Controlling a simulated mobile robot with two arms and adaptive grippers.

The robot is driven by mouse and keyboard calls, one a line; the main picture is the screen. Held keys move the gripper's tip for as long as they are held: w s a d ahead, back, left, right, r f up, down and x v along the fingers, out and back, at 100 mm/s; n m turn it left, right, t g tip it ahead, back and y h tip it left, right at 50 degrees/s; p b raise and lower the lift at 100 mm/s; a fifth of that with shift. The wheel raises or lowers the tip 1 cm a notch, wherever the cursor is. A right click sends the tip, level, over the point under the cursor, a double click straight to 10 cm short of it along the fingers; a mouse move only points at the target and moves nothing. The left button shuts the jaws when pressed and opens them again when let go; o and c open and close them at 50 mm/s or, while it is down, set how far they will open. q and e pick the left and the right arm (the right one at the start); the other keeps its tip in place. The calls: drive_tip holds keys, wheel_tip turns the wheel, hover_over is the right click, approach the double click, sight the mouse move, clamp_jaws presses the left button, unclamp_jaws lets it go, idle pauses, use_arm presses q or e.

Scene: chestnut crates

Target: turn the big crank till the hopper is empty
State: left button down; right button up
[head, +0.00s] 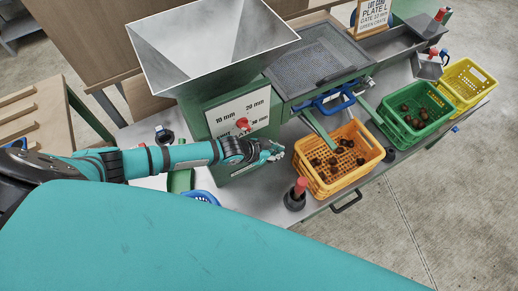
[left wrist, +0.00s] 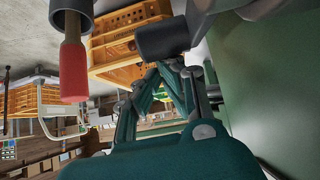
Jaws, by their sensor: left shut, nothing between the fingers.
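The hopper (head: 215,45) is a wide grey metal funnel on top of the green machine (head: 245,115). Its visible inner walls are bare, with no chestnuts showing on them. A red grip with a dark collar also shows close up in the left wrist view (left wrist: 74,70). The crank's arm cannot be made out clearly. My left gripper (head: 274,152) is shut and empty beside the machine's front, up and left of the red grip, apart from it. My right gripper is out of view.
An orange crate (head: 312,182) and a green crate (head: 428,128) hold chestnuts. A yellow crate (head: 485,82) at the far right looks empty. A blue handle (head: 340,100) sits below the sieve. A scale plate with a red pointer (head: 243,123) is on the machine.

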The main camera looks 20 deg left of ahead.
use_arm(q)
drive_tip(key=v, duration=1.2)
